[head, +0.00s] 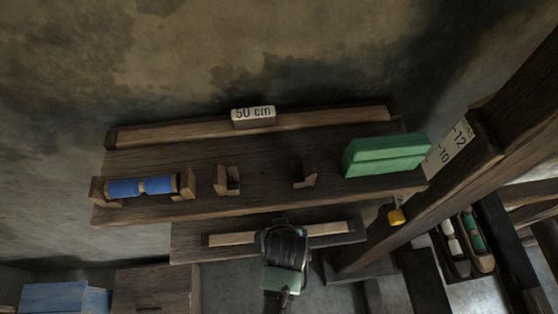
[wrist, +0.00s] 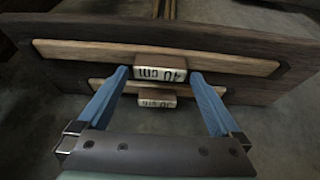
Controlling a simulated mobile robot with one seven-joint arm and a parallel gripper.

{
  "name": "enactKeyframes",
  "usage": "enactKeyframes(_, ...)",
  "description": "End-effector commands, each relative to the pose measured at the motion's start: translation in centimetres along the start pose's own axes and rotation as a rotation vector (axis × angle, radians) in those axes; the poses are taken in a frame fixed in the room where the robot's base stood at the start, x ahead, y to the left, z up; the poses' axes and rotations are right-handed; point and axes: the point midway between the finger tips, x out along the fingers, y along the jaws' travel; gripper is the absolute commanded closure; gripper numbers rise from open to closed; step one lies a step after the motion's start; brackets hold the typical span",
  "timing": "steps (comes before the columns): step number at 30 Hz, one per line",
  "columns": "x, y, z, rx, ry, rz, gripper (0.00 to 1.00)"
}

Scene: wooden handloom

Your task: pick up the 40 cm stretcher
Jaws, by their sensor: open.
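The 40 cm stretcher (wrist: 235,63) is a pale wooden bar with a white block in its middle, labelled "40 cm", upside down in the wrist view. In the head view it lies on the lower shelf (head: 185,246), its middle hidden behind my gripper (head: 283,240). My gripper is open, its two blue fingers spread to the left and right of the label block in the wrist view (wrist: 160,76). Nothing is held between them. I cannot tell how far the fingertips are above the bar. A second labelled block (wrist: 157,99) shows below it, its text hard to read.
The upper shelf (head: 265,190) overhangs close by. It holds a 50 cm stretcher (head: 253,116), a blue spool (head: 140,187), small wooden brackets (head: 228,180) and a green box (head: 386,154).

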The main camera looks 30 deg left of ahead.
Motion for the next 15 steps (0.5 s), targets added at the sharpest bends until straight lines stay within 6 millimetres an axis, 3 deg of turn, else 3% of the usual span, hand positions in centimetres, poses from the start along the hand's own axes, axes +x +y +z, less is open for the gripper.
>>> enactKeyframes(4,1.03,0.00,0.00,0.000,0.000,0.000,0.00)
enactKeyframes(12,1.20,0.02,0.02,0.000,0.001,0.001,0.00)
enactKeyframes(15,1.19,0.01,0.02,0.000,0.001,0.001,0.18)
